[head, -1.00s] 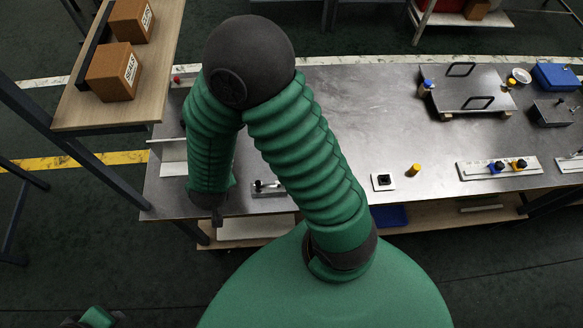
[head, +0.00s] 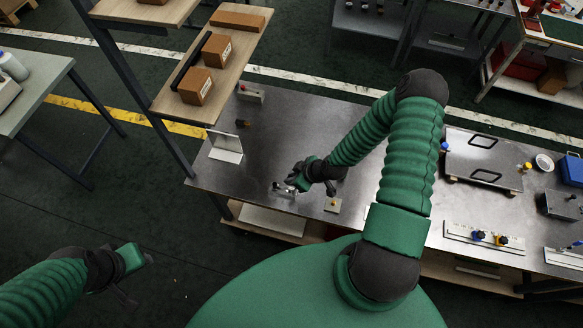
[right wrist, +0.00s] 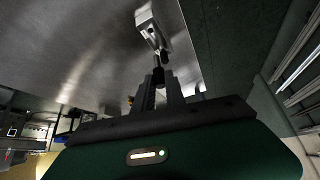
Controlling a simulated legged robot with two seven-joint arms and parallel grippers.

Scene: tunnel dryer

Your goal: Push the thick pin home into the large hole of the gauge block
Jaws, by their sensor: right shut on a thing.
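The gauge block (head: 284,191) is a small metallic block near the front edge of the steel table. In the right wrist view the block (right wrist: 151,28) shows as a pale bar with a dark hole. My right gripper (head: 301,183) is at the block. In the right wrist view its fingers (right wrist: 160,82) are shut on a narrow, dark grey pin (right wrist: 157,62), whose far end meets or nearly meets the block. I cannot tell how deep the pin sits. My left gripper (head: 124,283) hangs at lower left, off the table, its fingers too dark to judge.
A small cream plate with a yellow piece (head: 333,204) lies just right of the block. A wooden shelf with boxes (head: 196,86) is at the back left. Slotted racks (head: 470,236) lie on the right.

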